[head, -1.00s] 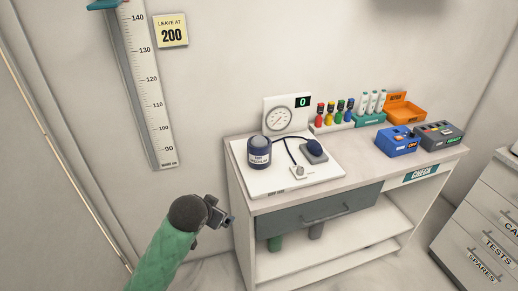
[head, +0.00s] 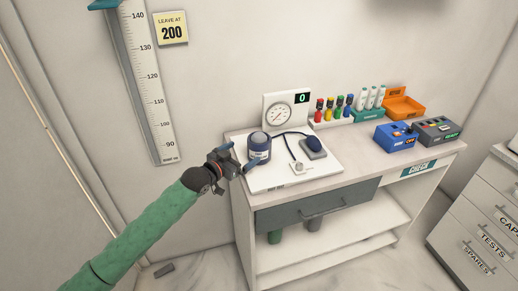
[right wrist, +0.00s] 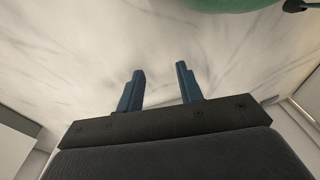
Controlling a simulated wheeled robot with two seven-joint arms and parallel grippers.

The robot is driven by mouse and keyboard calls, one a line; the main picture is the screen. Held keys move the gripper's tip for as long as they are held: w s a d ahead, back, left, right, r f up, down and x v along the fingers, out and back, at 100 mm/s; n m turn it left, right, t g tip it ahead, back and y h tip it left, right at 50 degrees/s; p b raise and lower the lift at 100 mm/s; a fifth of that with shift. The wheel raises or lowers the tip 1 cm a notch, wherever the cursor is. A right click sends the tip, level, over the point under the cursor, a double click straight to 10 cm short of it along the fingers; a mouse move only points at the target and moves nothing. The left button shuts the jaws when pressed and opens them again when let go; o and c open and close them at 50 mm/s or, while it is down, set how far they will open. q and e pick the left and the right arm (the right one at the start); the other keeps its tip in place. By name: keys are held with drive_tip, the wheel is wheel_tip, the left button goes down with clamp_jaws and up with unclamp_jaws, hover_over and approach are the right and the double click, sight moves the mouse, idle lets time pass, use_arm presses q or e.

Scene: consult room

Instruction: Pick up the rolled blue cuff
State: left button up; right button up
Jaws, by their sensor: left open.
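The rolled blue cuff (head: 259,153) stands upright on a white board (head: 283,182) at the left end of the cart top. It is dark blue with a pale label. My left gripper (head: 243,158) is open, just left of the cuff and close to it; I cannot tell whether a finger touches it. A dark tube runs from near the cuff to a dark blue bulb (head: 314,142). My right gripper (right wrist: 160,80) is open and empty in the right wrist view, over a pale marbled surface.
A gauge with a display (head: 286,111) stands behind the cuff. Coloured bottles (head: 329,109), an orange tray (head: 403,107) and a blue box (head: 394,138) stand to the right. A grey drawer (head: 318,206) is below the top. A height scale (head: 145,80) hangs on the left wall.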

sight(251, 145)
use_arm(q)
drive_tip(key=shift+d+r+t+h, duration=0.15)
drive_tip(key=shift+r+t+h, duration=0.3)
drive_tip(key=shift+r, duration=0.45)
drive_tip(key=shift+w+d+r, duration=0.1)
drive_tip(key=shift+d+r, duration=0.05)
drive_tip(key=shift+p+x, duration=0.5)
drive_tip(key=shift+x, duration=0.55)
drive_tip(key=p+x, duration=0.1)
drive_tip(key=x, duration=0.1)
drive_tip(key=p+x, duration=0.2)
drive_tip(key=shift+d, duration=0.35)
drive_tip(key=shift+w+d+f, duration=0.25)
drive_tip(key=shift+d+f, duration=0.05)
use_arm(e)
wheel_tip(251, 145, down, 9)
drive_tip(key=s+d+t, duration=0.1)
drive_tip(key=d, duration=0.1)
drive_tip(key=shift+s+d, duration=0.4)
use_arm(q)
drive_tip(key=c, duration=1.2)
drive_tip(key=shift+o, duration=0.2)
use_arm(e)
drive_tip(key=shift+s+d, duration=0.1)
